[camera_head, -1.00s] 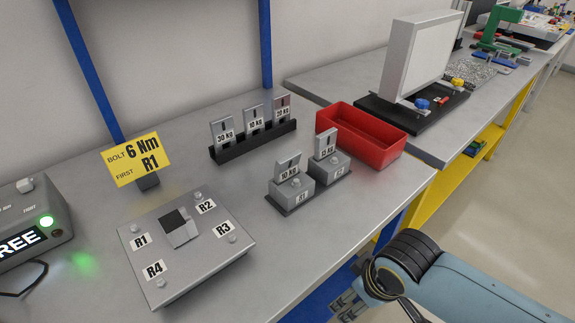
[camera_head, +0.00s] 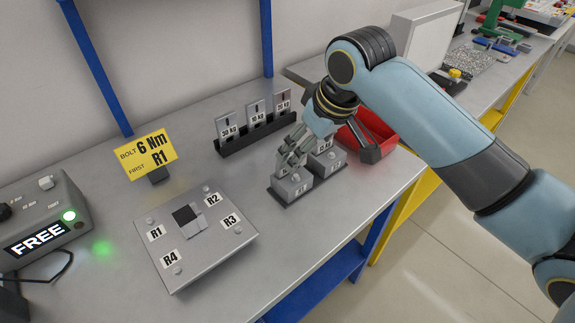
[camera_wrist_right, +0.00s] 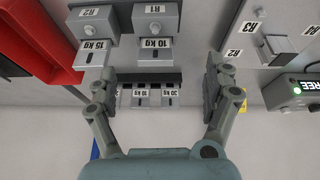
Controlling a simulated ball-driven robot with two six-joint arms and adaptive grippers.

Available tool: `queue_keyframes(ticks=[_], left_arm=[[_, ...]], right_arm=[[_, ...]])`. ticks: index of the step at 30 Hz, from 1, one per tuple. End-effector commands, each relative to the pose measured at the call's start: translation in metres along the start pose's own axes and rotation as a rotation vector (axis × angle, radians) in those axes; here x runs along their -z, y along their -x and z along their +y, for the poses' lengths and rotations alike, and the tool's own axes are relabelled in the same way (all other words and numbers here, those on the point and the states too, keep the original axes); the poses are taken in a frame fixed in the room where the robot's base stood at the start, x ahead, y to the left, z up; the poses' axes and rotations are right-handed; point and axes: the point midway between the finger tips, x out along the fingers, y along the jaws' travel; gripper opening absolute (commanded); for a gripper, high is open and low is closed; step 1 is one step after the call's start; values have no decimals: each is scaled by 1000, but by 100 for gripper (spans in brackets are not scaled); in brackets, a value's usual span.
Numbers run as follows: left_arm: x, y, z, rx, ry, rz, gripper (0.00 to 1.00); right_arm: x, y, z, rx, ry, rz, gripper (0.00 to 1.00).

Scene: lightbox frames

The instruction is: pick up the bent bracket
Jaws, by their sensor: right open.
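A small light grey angled piece (camera_head: 197,226) beside a dark square sits mid-plate on a grey plate (camera_head: 180,265) marked R1 to R4; it looks like the bent bracket, but I cannot be sure. My right gripper (camera_head: 290,150) hangs over the two grey blocks (camera_head: 293,188) with kg tags, right of the plate, and partly hides them. In the right wrist view this gripper (camera_wrist_right: 160,80) is open, with nothing held between its fingers. The 10 kg tag (camera_wrist_right: 155,44) shows beyond the gap. The plate (camera_wrist_right: 285,25) is at the upper right there. My left gripper is not in view.
A black rack (camera_head: 232,148) with upright kg tags stands behind the blocks. A red bin (camera_head: 383,125) is right of them, partly behind my arm. A yellow sign (camera_head: 146,158) and a box reading FREE (camera_head: 45,215) are at left. The bench front is clear.

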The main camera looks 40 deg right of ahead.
Motion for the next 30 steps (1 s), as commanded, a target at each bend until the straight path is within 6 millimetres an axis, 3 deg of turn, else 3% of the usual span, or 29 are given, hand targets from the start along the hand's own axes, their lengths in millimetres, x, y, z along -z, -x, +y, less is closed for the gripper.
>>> queue_keyframes(ticks=[3, 6, 13, 20, 30], left_arm=[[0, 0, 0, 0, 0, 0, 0], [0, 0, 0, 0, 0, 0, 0], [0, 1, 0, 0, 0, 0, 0], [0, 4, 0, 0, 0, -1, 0], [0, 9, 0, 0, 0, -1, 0]], right_arm=[[28, -6, 12, 9, -13, 13, 85], [36, -14, 15, 14, -20, 13, 85], [37, -51, 14, 15, -22, 14, 85], [37, -70, 13, 16, -20, 14, 85], [34, -114, 9, 14, -20, 15, 85]])
